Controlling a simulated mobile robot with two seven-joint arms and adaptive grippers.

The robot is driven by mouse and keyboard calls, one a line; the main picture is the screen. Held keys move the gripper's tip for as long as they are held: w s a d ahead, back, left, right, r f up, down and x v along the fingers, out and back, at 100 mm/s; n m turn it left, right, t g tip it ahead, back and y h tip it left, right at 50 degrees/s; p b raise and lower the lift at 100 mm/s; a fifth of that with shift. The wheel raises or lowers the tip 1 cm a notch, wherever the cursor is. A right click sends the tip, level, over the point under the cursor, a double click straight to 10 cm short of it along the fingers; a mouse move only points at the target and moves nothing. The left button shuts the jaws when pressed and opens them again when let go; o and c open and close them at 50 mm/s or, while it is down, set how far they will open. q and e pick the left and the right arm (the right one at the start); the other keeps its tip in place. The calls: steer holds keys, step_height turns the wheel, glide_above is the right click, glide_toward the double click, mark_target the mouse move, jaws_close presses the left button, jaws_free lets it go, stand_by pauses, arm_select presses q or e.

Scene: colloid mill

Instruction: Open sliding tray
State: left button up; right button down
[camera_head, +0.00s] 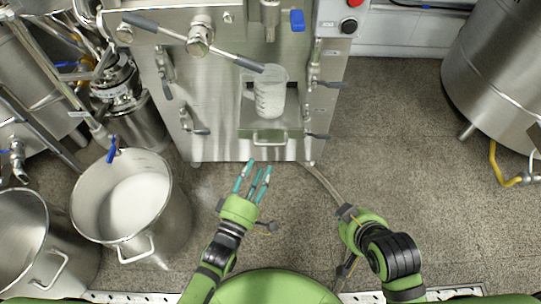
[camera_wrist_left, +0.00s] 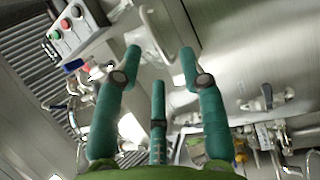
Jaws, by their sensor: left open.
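The sliding tray (camera_head: 292,128) is at the lower front of the steel machine, with a pale curved handle (camera_head: 270,141) on its front. A clear measuring jug (camera_head: 270,98) stands upright above the tray. My left gripper (camera_head: 254,175) is open and empty, just below the handle and apart from it. In the left wrist view my gripper's teal fingers (camera_wrist_left: 161,62) are spread, and a pale curved bar, likely the handle (camera_wrist_left: 152,30), shows beyond the fingertips. My right gripper (camera_head: 345,211) is low and right of the tray; its fingers are too unclear to judge.
A steel pot (camera_head: 176,215) with white contents stands at the left, beside another pot (camera_head: 20,235). Small levers (camera_head: 318,136) stick out beside the tray. A large steel vessel (camera_head: 495,75) is at the right. The floor (camera_head: 420,170) before it is clear.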

mark_target(270, 145)
arm_select(q)
steer(key=x, duration=0.2)
steer(key=b+x, duration=0.1)
steer(key=x, duration=0.2)
steer(key=r+x, duration=0.1)
steer(key=x, duration=0.1)
steer(key=shift+w+d, duration=0.1)
arm_select(e)
steer(key=w+a+r+t+y, duration=0.2)
steer(key=w+a+r+t, duration=0.1)
steer(key=w+r+t, duration=0.2)
step_height(270, 145, up, 3)
steer(key=shift+w+a+f+n, duration=0.1)
steer(key=shift+w+a+n, duration=0.15)
steer(key=shift+w+n, duration=0.25)
steer(key=shift+w, duration=0.1)
arm_select(q)
jaws_close()
